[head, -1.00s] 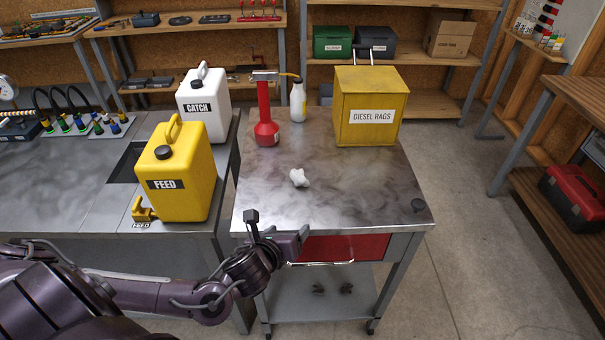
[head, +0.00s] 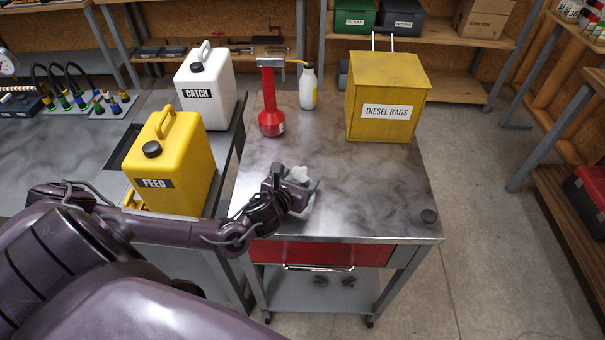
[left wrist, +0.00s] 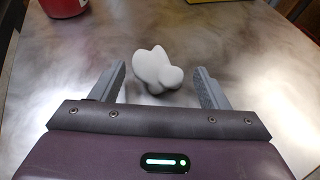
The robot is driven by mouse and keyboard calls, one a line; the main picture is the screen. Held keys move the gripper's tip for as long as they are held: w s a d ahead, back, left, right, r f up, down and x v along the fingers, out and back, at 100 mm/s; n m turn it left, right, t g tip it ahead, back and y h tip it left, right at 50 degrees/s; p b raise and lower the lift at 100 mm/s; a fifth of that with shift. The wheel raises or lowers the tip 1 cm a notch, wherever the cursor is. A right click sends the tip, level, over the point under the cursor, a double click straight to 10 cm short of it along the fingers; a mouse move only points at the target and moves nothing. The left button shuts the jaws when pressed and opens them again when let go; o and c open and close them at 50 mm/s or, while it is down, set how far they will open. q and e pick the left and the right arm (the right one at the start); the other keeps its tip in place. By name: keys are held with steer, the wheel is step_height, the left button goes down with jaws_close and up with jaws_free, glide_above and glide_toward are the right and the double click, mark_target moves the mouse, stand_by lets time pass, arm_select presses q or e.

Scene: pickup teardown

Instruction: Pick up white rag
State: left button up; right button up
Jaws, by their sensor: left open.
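The white rag (head: 299,174) is a small crumpled lump on the steel cart top (head: 375,195). In the left wrist view the rag (left wrist: 157,70) lies just ahead of and partly between the two fingers, with a clear gap on each side. My left gripper (head: 297,192) is open and low over the cart top, and it hides part of the rag in the head view. In the left wrist view its fingers (left wrist: 160,85) are spread apart and hold nothing. My right gripper is not seen.
A yellow diesel rags box (head: 388,97), a red pump bottle (head: 270,110) and a white bottle (head: 308,88) stand at the cart's back. Yellow feed (head: 180,165) and white catch (head: 207,90) jugs stand on the left bench.

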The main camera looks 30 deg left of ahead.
arm_select(q)
steer(key=x, duration=0.3)
steer(key=shift+s, duration=0.1)
steer(key=c, duration=1.1)
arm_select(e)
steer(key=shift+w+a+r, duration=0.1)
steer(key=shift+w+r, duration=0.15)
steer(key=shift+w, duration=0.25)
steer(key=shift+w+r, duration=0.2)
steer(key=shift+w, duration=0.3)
